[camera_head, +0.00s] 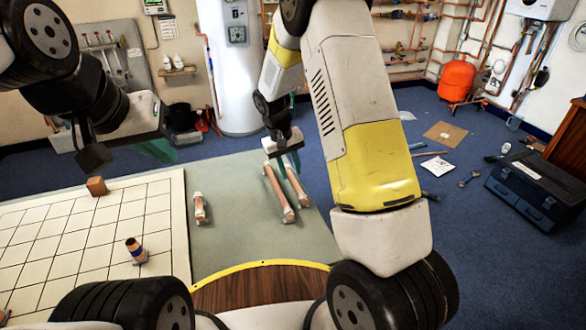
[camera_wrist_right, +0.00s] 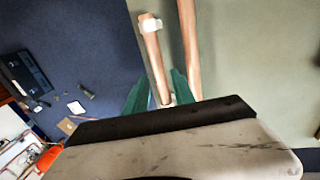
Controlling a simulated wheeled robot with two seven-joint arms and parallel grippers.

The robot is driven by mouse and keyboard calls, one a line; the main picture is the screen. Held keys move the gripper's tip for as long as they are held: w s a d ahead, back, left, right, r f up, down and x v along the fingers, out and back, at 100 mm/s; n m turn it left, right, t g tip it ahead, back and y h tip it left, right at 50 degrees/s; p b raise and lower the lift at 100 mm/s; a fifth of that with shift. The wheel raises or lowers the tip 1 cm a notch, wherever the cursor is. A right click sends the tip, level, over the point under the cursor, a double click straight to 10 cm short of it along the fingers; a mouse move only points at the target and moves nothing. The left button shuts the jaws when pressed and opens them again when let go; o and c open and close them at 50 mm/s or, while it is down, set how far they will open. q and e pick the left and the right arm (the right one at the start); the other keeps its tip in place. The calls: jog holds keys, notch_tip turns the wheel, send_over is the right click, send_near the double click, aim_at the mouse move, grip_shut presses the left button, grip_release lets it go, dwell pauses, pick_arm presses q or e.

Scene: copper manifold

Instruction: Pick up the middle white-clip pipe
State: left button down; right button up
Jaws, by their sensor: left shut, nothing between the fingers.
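Three copper pipes with white clips lie on the grey-green mat in the head view: a short one (camera_head: 200,208), a long one (camera_head: 278,192) and a right one (camera_head: 302,192) near the mat's right edge. My right gripper (camera_head: 290,160) is low over the far part of the right pair. In the right wrist view its green fingers (camera_wrist_right: 160,92) are open, one on each side of the right pipe (camera_wrist_right: 152,48). The long pipe (camera_wrist_right: 188,45) lies just outside the fingers. I cannot tell whether they touch the pipe. My left gripper (camera_head: 160,150) is shut and empty above the mat's far left.
A white tiled board (camera_head: 100,235) covers the mat's left, with a wooden block (camera_head: 96,186) and a small copper-coloured piece (camera_head: 137,250) on it. My right arm hides part of the right side. A toolbox (camera_head: 535,185) stands on the blue floor.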

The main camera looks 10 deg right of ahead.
aim_at(294, 182)
jog(key=f, duration=0.2)
jog(key=d+f, duration=0.1)
jog(key=f, duration=0.3)
jog(key=shift+d+f, duration=0.25)
jog(key=shift+d, duration=0.05)
grip_shut()
